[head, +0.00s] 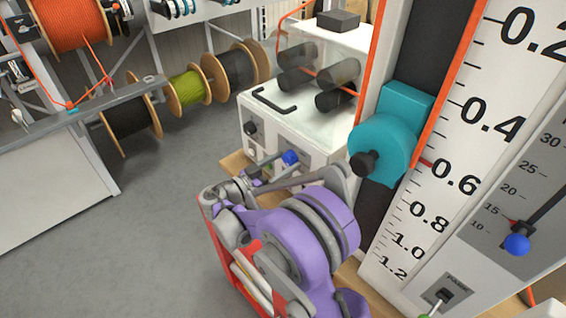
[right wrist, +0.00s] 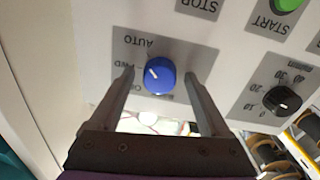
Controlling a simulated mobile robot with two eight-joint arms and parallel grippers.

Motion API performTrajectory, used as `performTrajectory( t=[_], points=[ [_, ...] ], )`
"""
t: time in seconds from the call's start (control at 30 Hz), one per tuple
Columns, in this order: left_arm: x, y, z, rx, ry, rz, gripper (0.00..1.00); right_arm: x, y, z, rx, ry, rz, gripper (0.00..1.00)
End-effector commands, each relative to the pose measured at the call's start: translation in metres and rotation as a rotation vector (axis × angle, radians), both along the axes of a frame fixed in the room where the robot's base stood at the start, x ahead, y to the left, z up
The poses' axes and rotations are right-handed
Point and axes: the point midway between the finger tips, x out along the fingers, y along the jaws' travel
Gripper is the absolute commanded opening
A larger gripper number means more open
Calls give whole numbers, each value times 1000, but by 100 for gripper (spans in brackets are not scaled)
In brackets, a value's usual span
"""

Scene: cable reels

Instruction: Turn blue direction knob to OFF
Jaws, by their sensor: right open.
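The blue direction knob (right wrist: 160,76) is on a grey label plate on the white control panel. In the right wrist view its white mark points to the upper left, toward the FWD side of the upside-down lettering. AUTO stands above it; the lower labels are partly hidden. In the head view a blue knob (head: 290,157) shows on the front of the white machine. My right gripper (right wrist: 160,80) is open, its fingers on both sides of the knob with gaps visible; I cannot tell how deep they reach. My left gripper is not in view.
A green START button (right wrist: 287,3) and a black numbered dial (right wrist: 282,100) sit near the knob. A teal clamp (head: 382,145) on a tall scale stands right of the machine. Cable reels (head: 188,90) stand at the back left. The grey floor at left is clear.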

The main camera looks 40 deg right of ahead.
Motion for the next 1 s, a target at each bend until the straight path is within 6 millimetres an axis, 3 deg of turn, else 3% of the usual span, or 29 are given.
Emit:
performTrajectory(
  t=[0.07,0.5,1.0],
  points=[
    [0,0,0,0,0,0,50,0,0,0,0,0,0,80],
    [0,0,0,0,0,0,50,0,0,0,0,0,0,1],
    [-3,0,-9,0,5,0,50,0,0,-2,-10,119,-1,0]
  ],
)
